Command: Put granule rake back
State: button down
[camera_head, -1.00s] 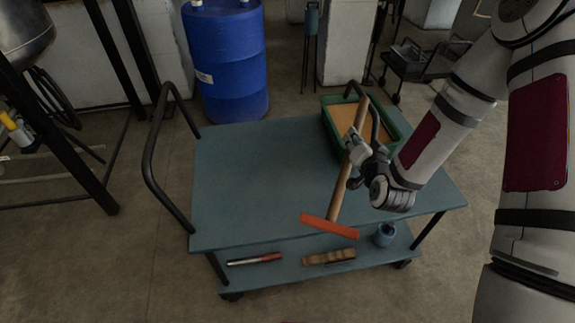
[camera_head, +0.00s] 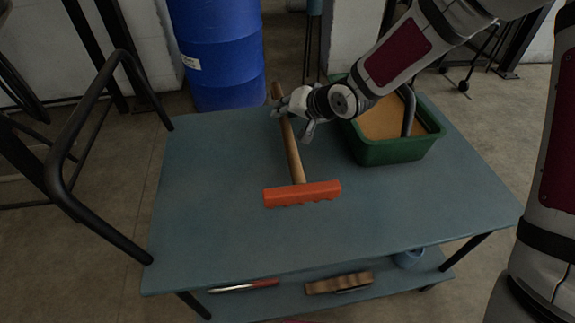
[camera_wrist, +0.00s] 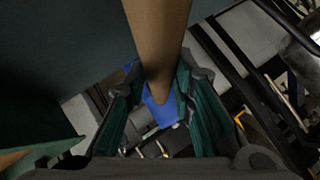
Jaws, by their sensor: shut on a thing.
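The granule rake has an orange toothed head (camera_head: 302,194) and a wooden handle (camera_head: 293,152). My gripper (camera_head: 283,108) is shut on the handle near its far end, and the head points toward the front of the cart. In the wrist view the handle (camera_wrist: 158,40) runs between the two fingers of my gripper (camera_wrist: 158,100). The rake is over the cart's blue-grey top (camera_head: 210,215); I cannot tell whether its head touches the top. A green tray (camera_head: 395,151) of tan granules stands to the right of the rake.
The cart has a black push handle (camera_head: 70,150) on the left. On its lower shelf lie a red-and-silver tool (camera_head: 245,286), a wooden block-like item (camera_head: 338,283) and a blue cup (camera_head: 408,259). A blue barrel (camera_head: 215,50) stands behind. The left of the top is clear.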

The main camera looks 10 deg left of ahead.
jog(key=shift+w+a+f, duration=0.1)
jog(key=shift+a+f, duration=0.05)
jog(key=shift+f, duration=0.15)
notch_tip(320, 180, down, 10)
jog(key=b, duration=0.4)
jog(key=shift+r, duration=0.2)
jog(key=c, duration=1.4)
grip_release()
jog(key=shift+o, duration=0.2)
jog(key=shift+r, duration=0.1)
jog(key=p+v, duration=0.4)
jog(key=v, duration=0.8)
